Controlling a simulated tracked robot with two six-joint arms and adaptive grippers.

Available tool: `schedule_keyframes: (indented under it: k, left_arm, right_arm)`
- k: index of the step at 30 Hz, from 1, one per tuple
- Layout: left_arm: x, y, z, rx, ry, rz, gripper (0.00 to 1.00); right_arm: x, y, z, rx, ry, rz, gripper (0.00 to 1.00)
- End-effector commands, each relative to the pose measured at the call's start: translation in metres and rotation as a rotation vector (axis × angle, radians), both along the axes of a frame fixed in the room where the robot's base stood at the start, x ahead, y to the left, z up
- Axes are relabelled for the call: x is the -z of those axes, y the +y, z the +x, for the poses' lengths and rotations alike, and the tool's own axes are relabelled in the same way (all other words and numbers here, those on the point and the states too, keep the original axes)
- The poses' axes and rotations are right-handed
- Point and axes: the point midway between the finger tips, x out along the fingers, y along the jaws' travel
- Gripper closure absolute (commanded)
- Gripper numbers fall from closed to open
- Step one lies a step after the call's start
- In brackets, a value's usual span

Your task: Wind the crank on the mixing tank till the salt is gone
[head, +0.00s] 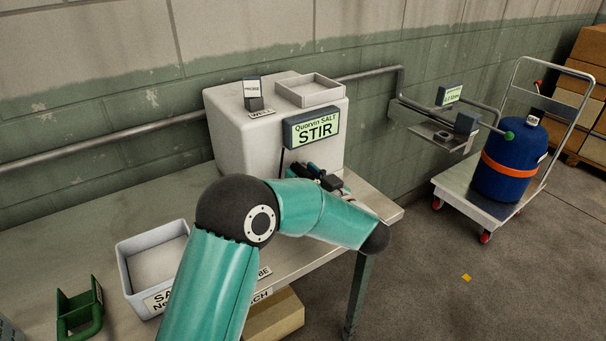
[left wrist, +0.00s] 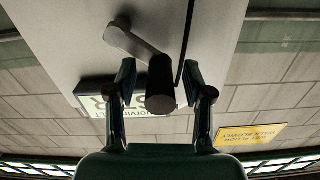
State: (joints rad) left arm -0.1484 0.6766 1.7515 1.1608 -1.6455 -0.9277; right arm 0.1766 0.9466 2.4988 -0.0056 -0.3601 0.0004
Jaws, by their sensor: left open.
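The white mixing tank (head: 230,125) stands on the bench against the wall. Its display (head: 311,128) reads "Quorvin SALT STIR"; it also shows upside down in the left wrist view (left wrist: 88,98). In the left wrist view the crank has a grey arm (left wrist: 133,40) and a dark cylindrical grip (left wrist: 160,88). My left gripper (left wrist: 160,72) is open, with one finger on each side of the grip and visible gaps between. In the head view my left gripper (head: 318,178) is at the tank's front, partly behind my arm, and the crank is mostly hidden. No salt is visible.
A grey bin (head: 132,270) and a green holder (head: 80,310) sit on the bench at left. A shallow tray (head: 309,90) and a small probe block (head: 253,95) are on the tank top. A cart (head: 465,190) with a blue drum (head: 508,175) stands at right.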

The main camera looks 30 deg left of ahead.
Motion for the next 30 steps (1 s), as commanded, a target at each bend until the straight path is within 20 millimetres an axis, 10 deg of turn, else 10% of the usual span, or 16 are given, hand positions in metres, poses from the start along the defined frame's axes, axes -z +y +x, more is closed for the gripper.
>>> schedule_keyframes:
  k: [10,30]
  left_arm:
    - [0.0,-0.001,0.0,0.001,0.0,0.0,0.98]
    - [0.014,0.001,-0.005,0.002,-0.18,-0.074,1.0]
  right_arm:
    - [0.0,0.0,0.0,0.0,0.0,0.0,0.48]
    - [0.035,0.0,0.0,0.0,0.0,0.0,0.48]
